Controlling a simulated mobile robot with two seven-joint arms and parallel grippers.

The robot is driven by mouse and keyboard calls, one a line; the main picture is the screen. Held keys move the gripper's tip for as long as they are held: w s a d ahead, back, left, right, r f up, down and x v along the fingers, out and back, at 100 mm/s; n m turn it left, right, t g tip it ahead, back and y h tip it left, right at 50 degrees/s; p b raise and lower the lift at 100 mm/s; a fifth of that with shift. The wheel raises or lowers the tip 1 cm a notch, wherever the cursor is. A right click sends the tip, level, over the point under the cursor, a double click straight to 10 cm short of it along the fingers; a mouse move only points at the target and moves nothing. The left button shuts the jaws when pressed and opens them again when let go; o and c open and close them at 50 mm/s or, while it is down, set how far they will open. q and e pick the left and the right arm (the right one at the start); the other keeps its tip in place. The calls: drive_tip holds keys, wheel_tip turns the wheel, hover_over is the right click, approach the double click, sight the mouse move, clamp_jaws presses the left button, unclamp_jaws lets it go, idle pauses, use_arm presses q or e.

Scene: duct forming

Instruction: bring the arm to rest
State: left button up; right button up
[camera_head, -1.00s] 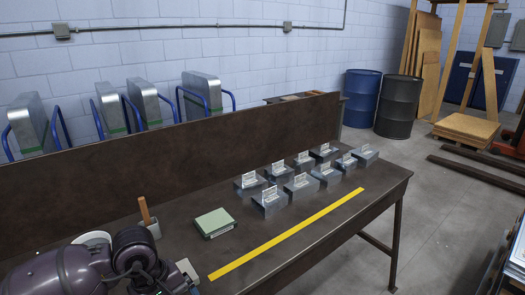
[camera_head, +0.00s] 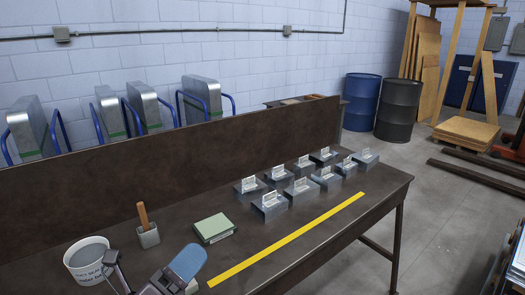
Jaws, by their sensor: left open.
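My left gripper (camera_head: 150,275) is at the bottom left, low in the view over the near left of the dark workbench (camera_head: 240,255). Its fingers are apart and I see nothing held between them. A rounded blue pad shows on its right side. The rest of my left arm is cut off by the lower edge. My right gripper is not in view.
A white bucket (camera_head: 84,270) with lettering stands left of my gripper. Behind are a grey holder (camera_head: 149,237) with a wooden handle and a green-topped box (camera_head: 213,226). Several grey metal blocks (camera_head: 270,208) stand farther right. A yellow strip (camera_head: 290,238) runs along the bench.

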use_arm(q)
drive_tip(key=s+a+f+n+g+y, duration=0.1)
drive_tip(key=s+a+f+n+y, duration=0.1)
drive_tip(key=a+f+n+y, duration=0.65)
drive_tip(key=s+a+f+n+g+y, duration=0.1)
drive_tip(key=a+f+n+y, duration=0.2)
drive_tip(key=a+n+y, duration=0.85)
drive_tip(key=s+d+f+n+g+h, duration=0.2)
drive_tip(key=s+f+n+g, duration=0.45)
drive_tip(key=s, duration=0.25)
drive_tip(key=s+d+f+n+g+h, duration=0.25)
drive_tip(key=s+f+n+g, duration=0.35)
drive_tip(key=s, duration=0.3)
drive_tip(key=w+f+t, duration=0.7)
drive_tip(key=f+t, duration=0.1)
drive_tip(key=f, duration=0.1)
drive_tip(key=shift+w+f+t+h, duration=0.35)
drive_tip(key=shift+h, duration=0.1)
drive_tip(key=shift+a, duration=0.1)
